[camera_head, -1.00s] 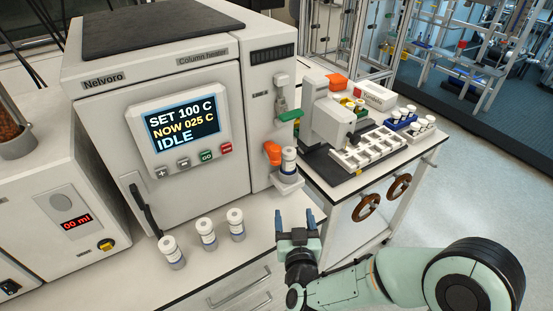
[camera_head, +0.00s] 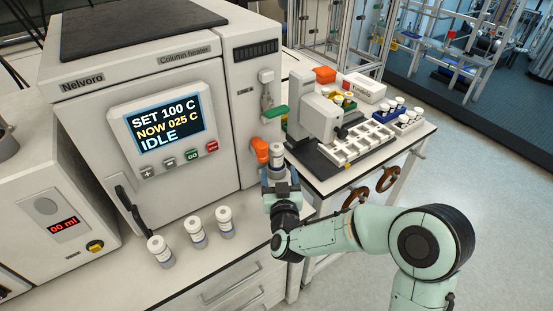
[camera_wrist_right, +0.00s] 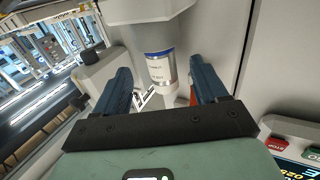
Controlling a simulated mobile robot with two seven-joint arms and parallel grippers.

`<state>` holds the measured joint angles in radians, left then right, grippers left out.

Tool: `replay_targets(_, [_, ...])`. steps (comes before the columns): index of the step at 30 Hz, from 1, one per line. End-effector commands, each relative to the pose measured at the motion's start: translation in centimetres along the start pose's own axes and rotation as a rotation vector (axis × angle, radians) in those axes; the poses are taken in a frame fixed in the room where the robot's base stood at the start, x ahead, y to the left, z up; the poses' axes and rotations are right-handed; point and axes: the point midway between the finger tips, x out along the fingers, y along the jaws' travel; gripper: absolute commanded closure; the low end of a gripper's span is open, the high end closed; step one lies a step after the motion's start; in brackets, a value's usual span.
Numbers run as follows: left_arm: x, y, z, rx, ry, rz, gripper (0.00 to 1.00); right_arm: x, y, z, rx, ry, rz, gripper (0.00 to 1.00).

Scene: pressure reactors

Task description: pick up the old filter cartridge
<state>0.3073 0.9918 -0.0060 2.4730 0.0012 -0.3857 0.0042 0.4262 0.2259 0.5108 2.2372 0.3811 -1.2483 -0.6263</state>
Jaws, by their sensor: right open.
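In the right wrist view the cartridge (camera_wrist_right: 160,67) shows between the two blue fingers (camera_wrist_right: 160,85), with a gap on each side. Its lower part is partly hidden by the gripper in the head view. My left gripper is not in view.
Three similar cartridges (camera_head: 194,232) stand on the bench in front of the column heater (camera_head: 150,90). To the right, a cart holds a white compartment tray (camera_head: 358,143) and racks of small vials (camera_head: 406,121). Floor at the far right is clear.

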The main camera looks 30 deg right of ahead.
Motion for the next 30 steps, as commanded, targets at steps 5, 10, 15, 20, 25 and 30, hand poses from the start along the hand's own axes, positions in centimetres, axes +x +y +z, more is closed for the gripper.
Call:
replay_targets(5, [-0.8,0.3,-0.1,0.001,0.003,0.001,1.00,2.8,-0.1,-0.2,0.003,-0.001,0.001,0.28])
replay_targets(10, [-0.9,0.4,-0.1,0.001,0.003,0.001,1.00,3.7,0.0,-0.2,0.001,0.001,0.001,0.28])
replay_targets(15, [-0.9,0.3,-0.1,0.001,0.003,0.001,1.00,3.6,0.0,-0.2,0.000,0.001,0.000,0.28])
replay_targets(20, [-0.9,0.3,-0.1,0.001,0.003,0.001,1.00,3.6,-0.1,-0.2,0.001,0.001,0.000,0.77])
replay_targets(25, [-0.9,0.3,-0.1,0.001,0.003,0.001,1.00,3.6,-0.1,-0.3,0.001,0.004,0.000,1.00])
replay_targets(30, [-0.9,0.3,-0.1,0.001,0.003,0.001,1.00,3.6,-0.1,-0.3,0.001,0.004,0.000,1.00])
